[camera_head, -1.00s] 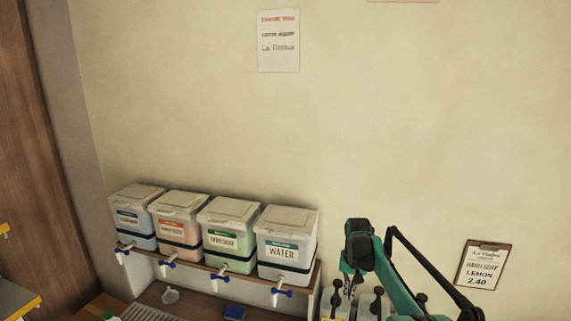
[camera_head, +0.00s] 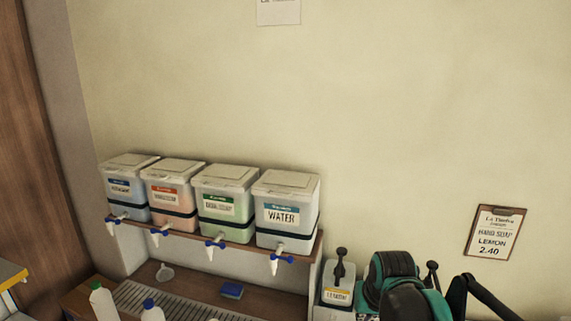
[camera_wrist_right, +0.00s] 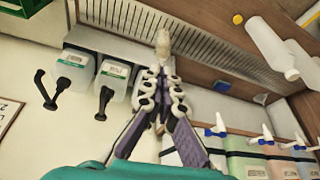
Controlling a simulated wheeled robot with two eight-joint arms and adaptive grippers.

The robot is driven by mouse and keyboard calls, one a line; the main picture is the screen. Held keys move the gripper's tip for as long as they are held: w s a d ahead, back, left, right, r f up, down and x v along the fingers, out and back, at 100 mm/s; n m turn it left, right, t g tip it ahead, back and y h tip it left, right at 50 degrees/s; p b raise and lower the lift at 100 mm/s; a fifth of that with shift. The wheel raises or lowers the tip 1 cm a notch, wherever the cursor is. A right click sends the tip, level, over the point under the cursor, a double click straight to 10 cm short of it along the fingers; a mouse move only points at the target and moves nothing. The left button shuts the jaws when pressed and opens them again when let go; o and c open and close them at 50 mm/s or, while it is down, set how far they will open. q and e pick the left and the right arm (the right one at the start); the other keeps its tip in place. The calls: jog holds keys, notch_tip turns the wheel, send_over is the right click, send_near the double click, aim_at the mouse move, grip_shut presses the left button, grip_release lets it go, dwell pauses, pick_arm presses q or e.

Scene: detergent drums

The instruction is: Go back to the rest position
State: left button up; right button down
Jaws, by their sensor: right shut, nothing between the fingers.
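My right gripper (camera_wrist_right: 160,75) shows in the wrist view, its two linked fingers together with nothing held between them. Its tips point towards the slatted drip tray, and a small pale object (camera_wrist_right: 162,42) lies just beyond them; I cannot tell what it is. In the head view my right arm's teal and black links (camera_head: 400,285) are at the bottom right, and they hide the gripper there. My left gripper is not in view.
Detergent drums, including the water drum (camera_head: 285,210), stand on a shelf with taps. Below are a drip tray (camera_head: 170,302), blue sponge (camera_head: 232,290), funnel (camera_head: 165,273) and white bottles (camera_head: 102,302). A pump container (camera_head: 338,293) stands beside my arm. A clipboard (camera_head: 495,232) hangs right.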

jog(key=s+f+n+t+b, duration=0.1)
jog(key=s+f+t+b, duration=0.2)
jog(key=s+f+b, duration=0.6)
jog(key=s+f, duration=0.6)
jog(key=f, duration=0.2)
jog(key=shift+s+a+f, duration=0.2)
jog(key=shift+s+a, duration=0.05)
jog(key=shift+a, duration=0.15)
